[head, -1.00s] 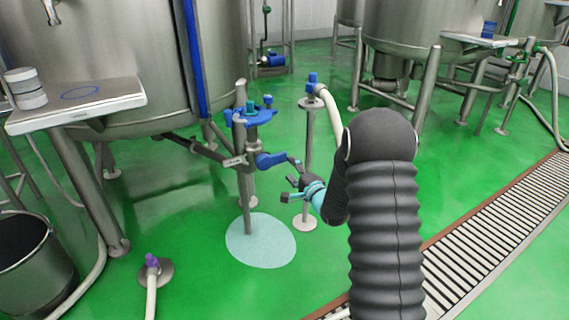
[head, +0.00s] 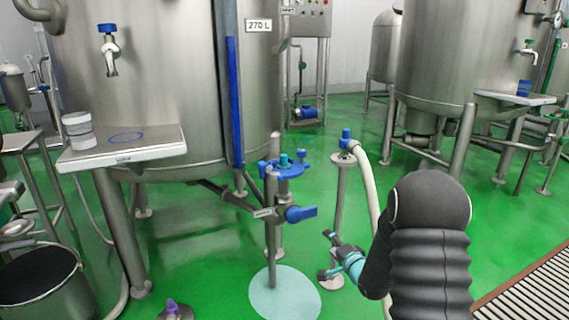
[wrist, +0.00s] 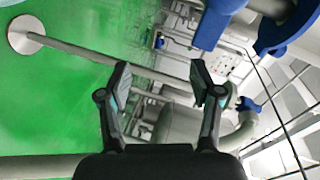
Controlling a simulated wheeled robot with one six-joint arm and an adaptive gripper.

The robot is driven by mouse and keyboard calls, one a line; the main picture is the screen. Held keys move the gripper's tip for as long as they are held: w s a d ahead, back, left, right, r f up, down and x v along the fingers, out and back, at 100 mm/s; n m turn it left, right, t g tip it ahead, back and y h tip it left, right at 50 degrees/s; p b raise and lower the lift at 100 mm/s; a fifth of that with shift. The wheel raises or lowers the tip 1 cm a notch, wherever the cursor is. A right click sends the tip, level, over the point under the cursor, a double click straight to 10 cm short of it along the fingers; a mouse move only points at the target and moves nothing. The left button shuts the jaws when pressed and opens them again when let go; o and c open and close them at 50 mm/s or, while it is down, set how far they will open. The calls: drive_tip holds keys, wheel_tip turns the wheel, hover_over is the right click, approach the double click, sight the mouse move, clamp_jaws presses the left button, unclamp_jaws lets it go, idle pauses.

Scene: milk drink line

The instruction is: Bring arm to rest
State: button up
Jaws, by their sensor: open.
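My arm, in a black ribbed sleeve, rises at the right of the head view. My gripper (head: 328,254) is open and empty, pointing left toward the valve post. In the wrist view the two fingers of my gripper (wrist: 162,82) stand wide apart with nothing between them. The blue valve handle (head: 300,213) is just above and left of my gripper in the head view, apart from it. Blue valve parts (wrist: 207,25) also show at the top of the wrist view.
A large steel tank (head: 165,110) stands behind the valve. A hose stand (head: 339,205) with a pale hose is close beside my gripper. A shelf (head: 160,148) holds stacked white containers (head: 78,131). A bucket (head: 45,290) is at lower left. Green floor is open around the pale blue puddle (head: 285,295).

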drive_tip(key=s+d+f+n+g+h, duration=0.5)
drive_tip(key=s+d+f+g, duration=0.15)
drive_tip(key=s, duration=0.35)
drive_tip(key=s+a+r+n+g+p, duration=0.1)
drive_tip(key=s+a+r+n+p, duration=0.2)
drive_tip(key=s+r, duration=1.2)
drive_tip(key=s+a+r+n+g+p, duration=0.2)
drive_tip(key=s+a+r, duration=0.5)
drive_tip(key=s+r, duration=0.9)
drive_tip(key=shift+s+r+n+y+p, duration=0.25)
drive_tip(key=shift+s+n+y+p, duration=0.2)
drive_tip(key=shift+n+p, duration=0.45)
